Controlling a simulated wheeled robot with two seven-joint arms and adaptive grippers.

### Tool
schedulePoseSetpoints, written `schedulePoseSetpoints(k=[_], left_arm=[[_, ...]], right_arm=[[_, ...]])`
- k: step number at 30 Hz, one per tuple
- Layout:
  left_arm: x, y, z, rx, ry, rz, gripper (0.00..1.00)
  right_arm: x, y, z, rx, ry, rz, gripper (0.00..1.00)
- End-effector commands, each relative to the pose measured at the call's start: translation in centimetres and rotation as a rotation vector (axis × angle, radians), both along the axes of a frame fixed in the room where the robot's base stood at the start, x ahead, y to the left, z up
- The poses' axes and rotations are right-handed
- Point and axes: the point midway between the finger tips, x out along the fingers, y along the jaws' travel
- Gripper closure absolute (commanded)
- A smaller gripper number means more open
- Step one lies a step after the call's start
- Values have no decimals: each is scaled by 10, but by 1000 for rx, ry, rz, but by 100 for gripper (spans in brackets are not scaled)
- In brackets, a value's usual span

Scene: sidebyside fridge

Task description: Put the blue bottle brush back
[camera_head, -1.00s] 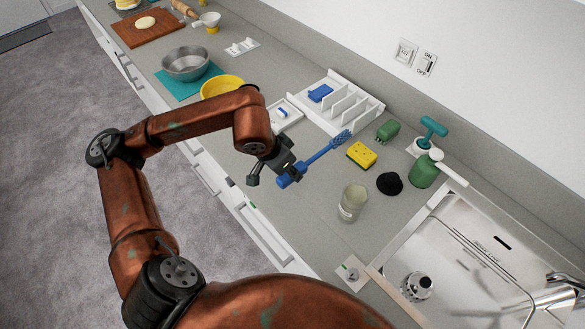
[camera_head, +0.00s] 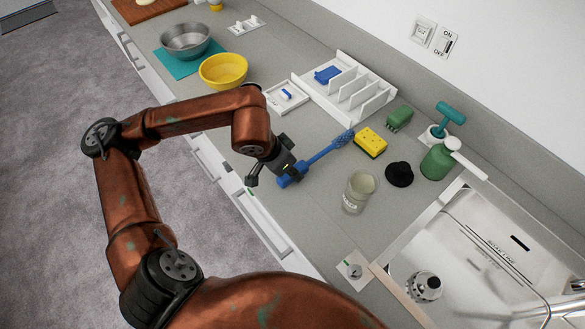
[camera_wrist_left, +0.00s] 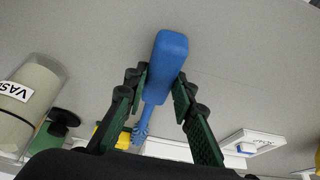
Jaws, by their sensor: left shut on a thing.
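The blue bottle brush (camera_head: 318,158) has its handle end at my left gripper (camera_head: 275,172), and its bristle head points up and right, close to the yellow sponge. In the left wrist view the thick blue handle (camera_wrist_left: 168,60) lies between the green-padded fingers of my left gripper (camera_wrist_left: 158,85), which is shut on it. The bristle head (camera_wrist_left: 139,134) shows beyond the fingers. The brush appears above the grey counter; the exact height is hard to tell. A clear glass jar (camera_head: 358,192) stands to the right of the brush; it also shows in the left wrist view (camera_wrist_left: 28,100). My right gripper is out of view.
A white slotted rack (camera_head: 350,98) holds a blue item (camera_head: 327,74). Around the brush are the yellow sponge (camera_head: 370,142), a black round object (camera_head: 399,173), a green brush (camera_head: 399,117) and a green pump bottle (camera_head: 438,160). The sink (camera_head: 470,240) lies right; bowls stand at upper left.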

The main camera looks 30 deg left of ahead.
Motion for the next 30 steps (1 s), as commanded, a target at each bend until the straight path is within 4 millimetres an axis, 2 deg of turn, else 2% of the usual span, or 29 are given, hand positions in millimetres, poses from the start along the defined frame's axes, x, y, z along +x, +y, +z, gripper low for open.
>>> schedulePoseSetpoints(k=[18,19,27,30], left_arm=[[0,0,-7,0,1,0,100],[0,0,-7,0,0,0,76],[0,0,-6,0,0,0,57],[0,0,-6,0,0,0,56]], right_arm=[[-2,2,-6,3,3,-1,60],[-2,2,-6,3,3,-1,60],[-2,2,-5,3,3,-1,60],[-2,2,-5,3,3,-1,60]])
